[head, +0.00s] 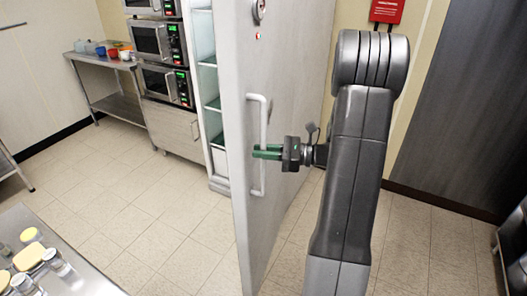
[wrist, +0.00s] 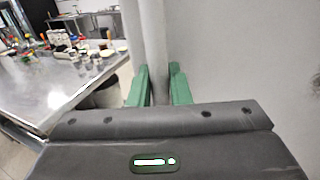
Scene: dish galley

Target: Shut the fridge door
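The fridge door (head: 290,80) stands open in the head view, a tall grey panel swung out from the fridge body (head: 205,75), whose shelves show to its left. A pale vertical bar handle (head: 262,180) is on the door. My gripper (head: 267,152) is at the handle's middle height, its green fingers on either side of the bar. In the wrist view the handle (wrist: 157,50) runs down between the fingertips (wrist: 160,85) and fills the gap, so the gripper looks shut on it. The door's face (wrist: 240,60) fills the right of that view.
Stacked ovens (head: 160,50) and a steel side table (head: 105,70) stand at the back left. A steel counter (head: 70,265) with several small jars is at the front left. Tiled floor (head: 150,215) is clear between the counter and the fridge.

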